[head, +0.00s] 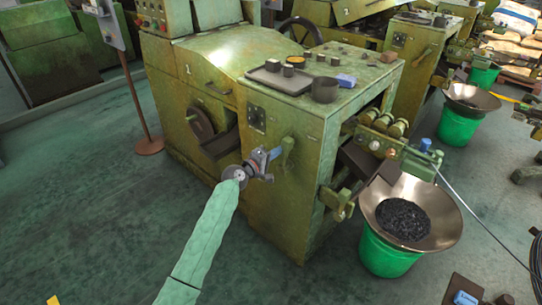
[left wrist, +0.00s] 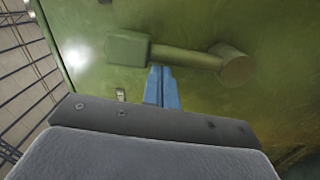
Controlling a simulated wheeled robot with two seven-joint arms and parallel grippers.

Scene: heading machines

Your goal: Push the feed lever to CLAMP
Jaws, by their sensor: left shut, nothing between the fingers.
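The feed lever (head: 287,152) is a green handle on the front face of the green machine (head: 225,75). In the left wrist view the lever (left wrist: 180,57) runs from a round hub at the right to a block-shaped grip at the left. My left gripper (head: 275,153) is shut and empty, with its blue fingertips at the lever. In the left wrist view the fingertips (left wrist: 161,72) point at the lever's lower edge, close to the grip block; I cannot tell whether they touch. No CLAMP marking is readable. My right gripper is not in view.
A tray (head: 278,80) with small parts, a dark cup (head: 325,90) and a blue item (head: 346,80) lie on the machine top. A green bucket (head: 388,252) under a wide metal funnel stands at the right. A post (head: 138,105) stands at the left.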

